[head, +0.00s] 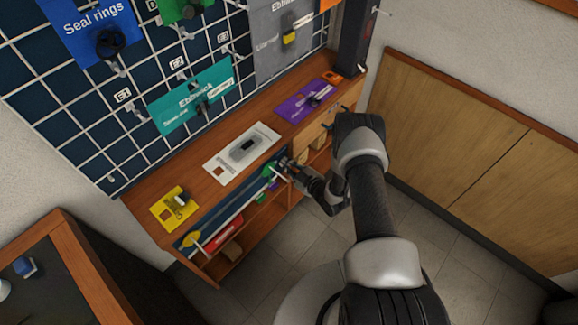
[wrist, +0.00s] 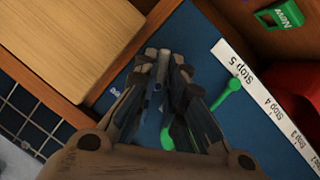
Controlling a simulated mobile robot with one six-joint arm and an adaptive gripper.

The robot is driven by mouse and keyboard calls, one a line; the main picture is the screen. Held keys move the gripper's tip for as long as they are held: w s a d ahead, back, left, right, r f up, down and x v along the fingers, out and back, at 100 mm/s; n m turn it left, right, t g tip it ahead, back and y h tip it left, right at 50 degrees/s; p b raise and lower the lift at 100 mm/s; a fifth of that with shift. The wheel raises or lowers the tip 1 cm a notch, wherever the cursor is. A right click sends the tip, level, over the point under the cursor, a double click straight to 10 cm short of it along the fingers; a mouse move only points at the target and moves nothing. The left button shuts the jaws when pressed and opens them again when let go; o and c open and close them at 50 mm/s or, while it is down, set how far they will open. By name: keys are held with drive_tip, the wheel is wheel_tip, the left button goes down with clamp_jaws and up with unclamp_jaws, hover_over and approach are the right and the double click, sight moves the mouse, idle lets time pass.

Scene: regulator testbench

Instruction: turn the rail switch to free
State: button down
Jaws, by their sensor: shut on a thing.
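The blue rail panel (head: 228,203) runs along the bench front. In the wrist view this panel (wrist: 200,45) carries a white strip (wrist: 262,92) with "Stop 5", "Stop 4" and lower stops. My gripper (head: 284,163) is at the panel's right end. In the wrist view my gripper (wrist: 163,60) is closed around a narrow grey-blue part (wrist: 159,84), which seems to be the rail switch. The fingers hide most of it, and its setting cannot be read. A green pointer (wrist: 232,86) reaches toward "Stop 5"; more green shows between the fingers.
A yellow knob (head: 191,238) is at the panel's left end. The bench top holds a yellow card (head: 160,216), a white card (head: 222,168) and a purple card (head: 291,109). A red object (wrist: 300,85) lies beside the strip. Open floor (head: 255,255) lies in front.

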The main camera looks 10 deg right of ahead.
drive_tip(key=shift+w+d+f+m+g+y, duration=0.15)
drive_tip(key=shift+m+g+y, duration=0.65)
drive_tip(key=shift+m, duration=0.85)
drive_tip(key=shift+w+d+r+m+g+y, duration=0.1)
drive_tip(key=shift+d+m+g+y, duration=0.25)
drive_tip(key=shift+m+y, duration=1.1)
drive_tip(key=shift+w+d+f+m+g+y, duration=0.15)
drive_tip(key=shift+m+g+y, duration=0.55)
drive_tip(key=shift+m, duration=1.2)
drive_tip(key=c, duration=1.7)
unclamp_jaws()
drive_tip(key=shift+o, duration=0.2)
drive_tip(key=shift+r, duration=0.1)
drive_tip(key=v, duration=1.1)
drive_tip(key=shift+s+d, duration=0.2)
drive_tip(key=shift+d, duration=0.15)
